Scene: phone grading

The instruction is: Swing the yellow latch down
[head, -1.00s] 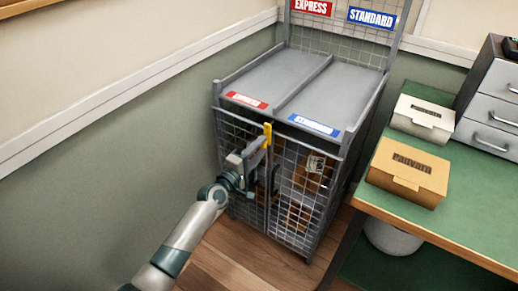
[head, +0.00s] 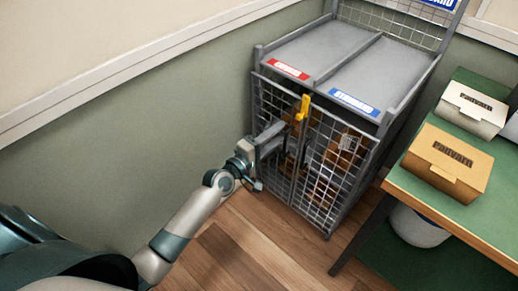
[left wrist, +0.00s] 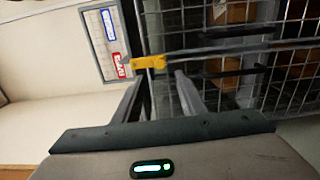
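The yellow latch (head: 304,106) stands roughly upright at the top of the seam between the cage's two mesh doors. In the left wrist view the latch (left wrist: 149,61) lies just beyond my fingertips, nearer the left finger. My left gripper (head: 283,131) is in front of the doors, a little below and left of the latch in the head view. The left wrist view shows its two fingers (left wrist: 163,76) apart with nothing held between them. I cannot tell whether a finger touches the latch. My right gripper is not in view.
The grey mesh cage (head: 258,97) has red and blue labels on top and brown boxes inside. A green-topped desk (head: 420,191) with a tan box (head: 447,162) and a white box (head: 473,108) stands at right. A bin (head: 418,226) sits beneath. Wooden floor (head: 235,245) is clear in front.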

